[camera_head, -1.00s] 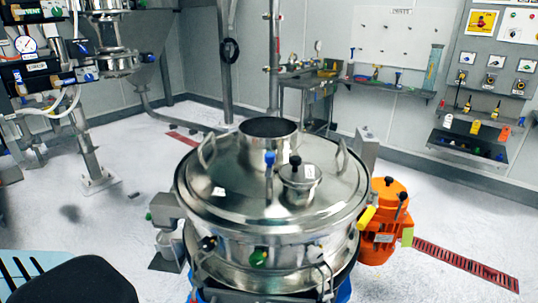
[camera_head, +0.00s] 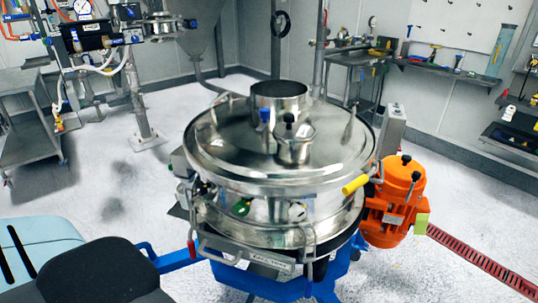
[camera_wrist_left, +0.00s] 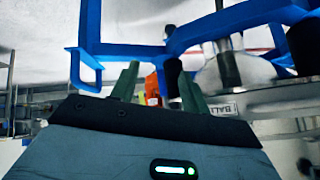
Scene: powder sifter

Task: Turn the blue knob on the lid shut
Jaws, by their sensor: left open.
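The blue knob (camera_head: 265,115) stands upright on the shiny steel lid (camera_head: 225,150) of the sifter, just left of a small steel cap with a black knob (camera_head: 289,121). Whether the blue knob is shut cannot be told. My left arm shows at the bottom left of the head view, but its fingers do not show there. In the left wrist view my left gripper (camera_wrist_left: 158,88) is open and empty, its two fingers apart near the sifter's blue frame (camera_wrist_left: 150,48). The lid's knob is not seen in the wrist view. My right gripper is in no view.
An orange motor (camera_head: 398,195) stands right of the sifter, by a yellow handle (camera_head: 355,184). A grey cart (camera_head: 30,130) is at the left. A red floor grate (camera_head: 470,258) runs at the right. White floor lies free between cart and sifter.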

